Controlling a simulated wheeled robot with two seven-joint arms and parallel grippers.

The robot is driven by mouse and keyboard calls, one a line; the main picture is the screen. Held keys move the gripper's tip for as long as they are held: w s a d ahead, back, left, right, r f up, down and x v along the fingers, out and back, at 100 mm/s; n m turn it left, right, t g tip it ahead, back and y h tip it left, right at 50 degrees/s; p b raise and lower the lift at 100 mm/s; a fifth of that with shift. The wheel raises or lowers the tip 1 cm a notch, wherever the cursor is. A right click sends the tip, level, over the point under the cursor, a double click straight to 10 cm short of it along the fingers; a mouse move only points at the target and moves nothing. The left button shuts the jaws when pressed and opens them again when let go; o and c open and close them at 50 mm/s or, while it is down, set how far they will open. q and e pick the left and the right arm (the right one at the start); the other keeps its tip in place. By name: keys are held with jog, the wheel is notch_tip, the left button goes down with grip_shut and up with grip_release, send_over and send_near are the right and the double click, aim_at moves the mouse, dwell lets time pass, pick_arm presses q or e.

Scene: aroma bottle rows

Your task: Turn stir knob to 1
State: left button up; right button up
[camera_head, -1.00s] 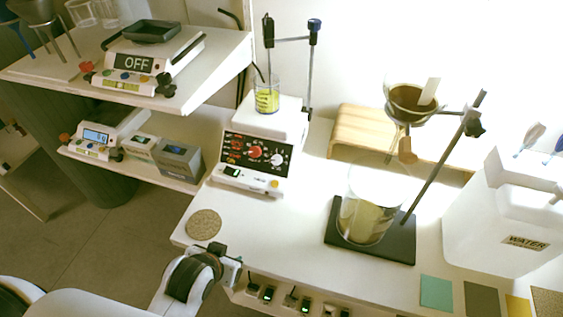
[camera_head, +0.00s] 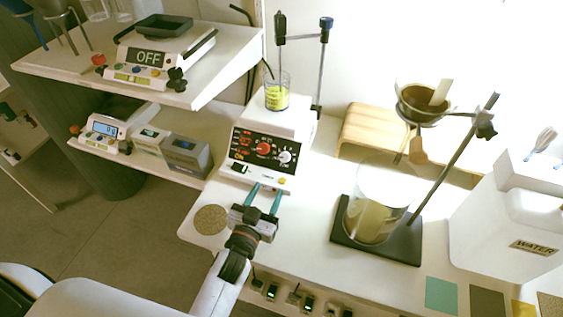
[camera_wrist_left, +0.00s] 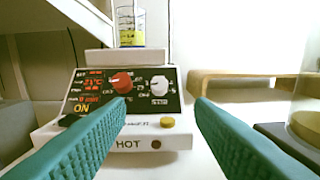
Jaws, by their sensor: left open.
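The hotplate stirrer (camera_head: 270,140) stands on the bench with a black front panel. Its white stir knob (camera_head: 286,157) is on the right of the panel, beside a red knob (camera_head: 264,149). In the left wrist view the white knob (camera_wrist_left: 159,84) sits above a "STIR" label, right of the red knob (camera_wrist_left: 122,82). A beaker (camera_head: 277,92) with yellow liquid stands on top. My left gripper (camera_head: 268,189) is open and empty, in front of the stirrer's lower edge. In the wrist view its teal fingers (camera_wrist_left: 160,108) are spread on either side of the white knob, short of it. My right gripper is not seen.
A round cork mat (camera_head: 210,220) lies left of my gripper. A stand with a glass vessel (camera_head: 375,205) and funnel is on the right, near a white water container (camera_head: 515,225). Scales (camera_head: 105,130) and small boxes sit on the left shelves.

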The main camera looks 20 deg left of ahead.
aim_at(284, 157)
pick_arm(q)
jog(key=w, duration=1.1)
jog(key=shift+w+d, duration=0.2)
jog(key=shift+d, duration=0.05)
jog(key=c, duration=1)
jog(key=shift+a+r+m+g+h+p, duration=0.15)
jog(key=shift+m+g+h+p, duration=0.1)
jog(key=shift+m+h+p, duration=0.85)
jog(key=shift+a+r+m+g+h+p, duration=0.2)
jog(key=shift+m+h+p, duration=0.3)
jog(key=shift+m+p, duration=0.65)
jog(key=shift+w+a+f+m+g+h+p, duration=0.1)
jog(key=shift+m+g+h+p, duration=0.6)
jog(key=shift+m, duration=0.8)
jog(key=shift+f+m+g+h+p, duration=0.1)
jog(key=shift+m+g+h+p, duration=0.55)
jog(key=shift+m, duration=0.8)
jog(key=shift+h, duration=0.35)
jog(key=o, duration=1)
